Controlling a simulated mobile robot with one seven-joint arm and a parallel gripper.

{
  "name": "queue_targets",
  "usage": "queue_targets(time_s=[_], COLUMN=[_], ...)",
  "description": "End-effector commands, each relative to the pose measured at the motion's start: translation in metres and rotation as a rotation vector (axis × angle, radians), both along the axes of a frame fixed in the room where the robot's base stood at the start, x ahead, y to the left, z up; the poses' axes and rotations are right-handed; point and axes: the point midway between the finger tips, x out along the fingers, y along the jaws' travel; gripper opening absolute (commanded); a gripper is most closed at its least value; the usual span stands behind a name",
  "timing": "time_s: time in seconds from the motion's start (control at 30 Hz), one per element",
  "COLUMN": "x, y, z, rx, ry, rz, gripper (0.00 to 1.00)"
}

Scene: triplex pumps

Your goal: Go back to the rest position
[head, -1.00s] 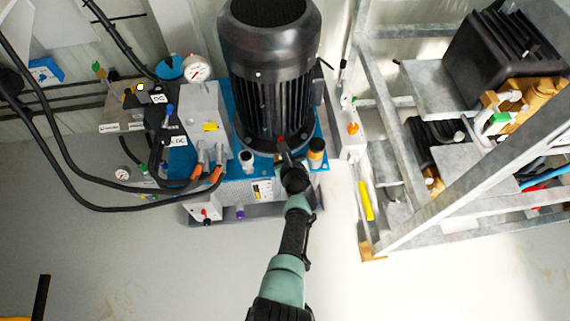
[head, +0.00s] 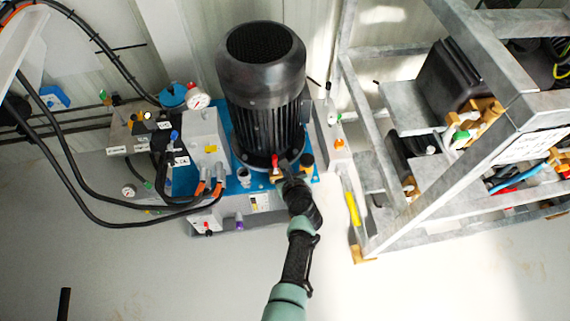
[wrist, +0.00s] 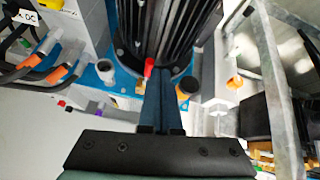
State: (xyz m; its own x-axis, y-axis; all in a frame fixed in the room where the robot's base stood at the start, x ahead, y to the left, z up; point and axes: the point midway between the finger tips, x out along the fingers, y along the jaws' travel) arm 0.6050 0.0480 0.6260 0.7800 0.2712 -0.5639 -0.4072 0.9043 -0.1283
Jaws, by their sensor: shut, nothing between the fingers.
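My gripper (head: 287,172) is at the front foot of the black motor (head: 263,80), above the blue base plate. In the wrist view, my gripper (wrist: 160,84) points at the finned lower part of the motor (wrist: 168,32), with its fingers together and nothing between them. A small red part (wrist: 149,66) shows right beside the fingertips. I cannot tell whether the fingers touch it. My arm reaches up from the bottom of the head view.
A pump unit with a gauge (head: 197,98) and black hoses (head: 75,188) with orange ends stands left of the motor. The floor in front (head: 150,270) is clear.

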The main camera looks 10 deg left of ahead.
Motion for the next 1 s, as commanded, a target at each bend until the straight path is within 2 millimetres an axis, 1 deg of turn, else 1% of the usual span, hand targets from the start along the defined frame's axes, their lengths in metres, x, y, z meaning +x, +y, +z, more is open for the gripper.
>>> queue_targets(time_s=[0.5, 0.57, 0.63, 0.67, 0.77, 0.8, 0.87, 0.9, 0.97, 1.0], x=[0.0, 0.003, 0.014, 0.02, 0.048, 0.06, 0.076, 0.084, 0.093, 0.098], y=[0.0, 0.0, -0.002, -0.003, -0.008, -0.011, -0.014, -0.016, -0.02, -0.022], z=[-0.001, 0.005, 0.02, 0.031, 0.083, 0.11, 0.154, 0.184, 0.229, 0.26], rx=[0.001, -0.012, -0.056, -0.087, -0.246, -0.33, -0.471, -0.568, -0.718, -0.821], ry=[0.001, -0.013, -0.056, -0.084, -0.217, -0.283, -0.386, -0.451, -0.544, -0.605], rz=[0.0, 0.007, 0.034, 0.052, 0.13, 0.166, 0.217, 0.247, 0.281, 0.299], gripper=[0.0, 0.0, 0.0, 0.0, 0.0, 0.0, 0.0, 0.0, 0.0, 0.0])
